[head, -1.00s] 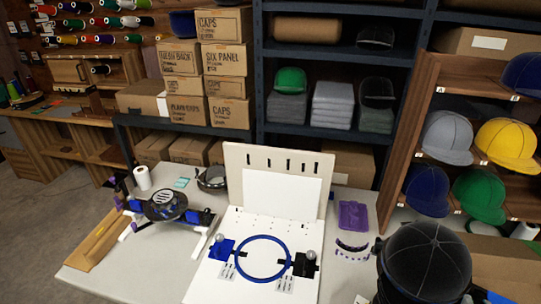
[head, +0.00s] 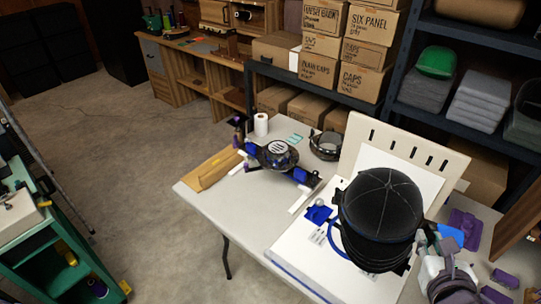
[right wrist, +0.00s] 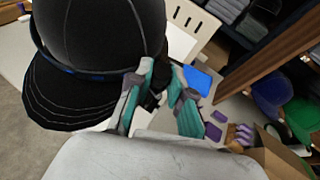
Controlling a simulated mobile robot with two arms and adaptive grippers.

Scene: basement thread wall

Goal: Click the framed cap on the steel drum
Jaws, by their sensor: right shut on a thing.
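The framed cap (head: 382,205) is black with pale seams and a dark band round its lower edge. In the head view it is in front of the white board and hides part of it. My right gripper (head: 436,244) is at the cap's right side, shut on the frame's edge. The right wrist view shows the cap (right wrist: 95,40) close up, its brim to the lower left, with the teal-padded fingers (right wrist: 155,88) at its edge. A dark round drum-like fixture (head: 278,153) with blue side blocks, apparently the steel drum, stands on the table's left part. My left gripper is not in view.
A steel-coloured ring (head: 326,145) and a white roll (head: 261,124) stand near the fixture. A wooden piece (head: 213,168) lies at the table's left edge. The white upright board (head: 405,150) stands behind the cap. A green cart (head: 60,250) is at the left, with open floor between.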

